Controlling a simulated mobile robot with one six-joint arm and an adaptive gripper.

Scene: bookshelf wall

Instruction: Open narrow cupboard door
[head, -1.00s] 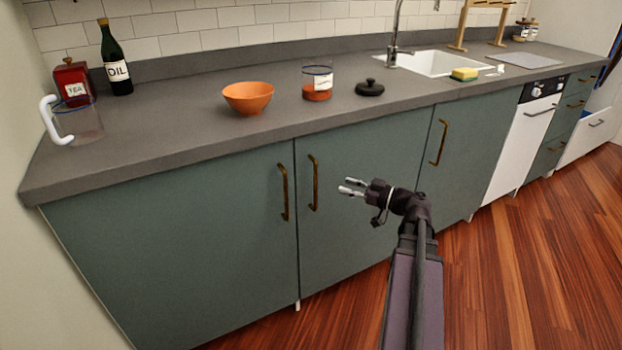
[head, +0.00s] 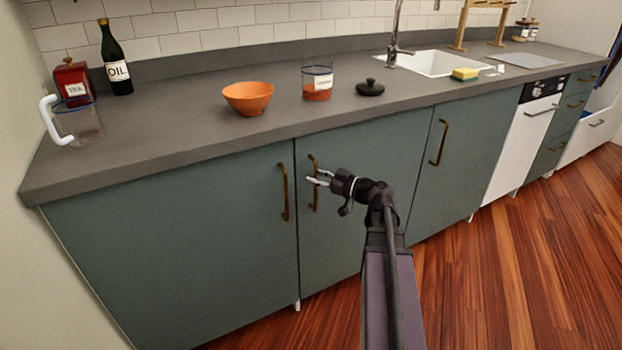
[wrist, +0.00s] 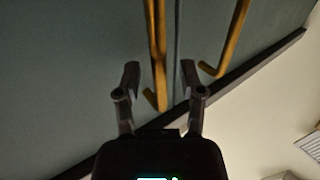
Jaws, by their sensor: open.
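The middle grey-green cupboard door (head: 345,225) is shut, with a vertical brass handle (head: 314,200) near its left edge. It is narrower than the shut left door (head: 180,250), whose own handle (head: 284,192) stands just across the seam. My gripper (head: 314,177) is open at the middle door's handle, overlapping its upper half in the head view. In the wrist view, that handle (wrist: 155,45) runs between my two open fingers (wrist: 159,75), closer to the left one. The left door's handle (wrist: 234,38) lies outside the right finger. I cannot tell whether any finger touches the handle.
A third door (head: 465,160) with a brass handle is shut to the right, beside a white dishwasher (head: 520,140). The grey counter (head: 190,130) overhangs above, bearing an orange bowl (head: 248,98) and a jar (head: 317,84). The wooden floor (head: 500,270) is clear.

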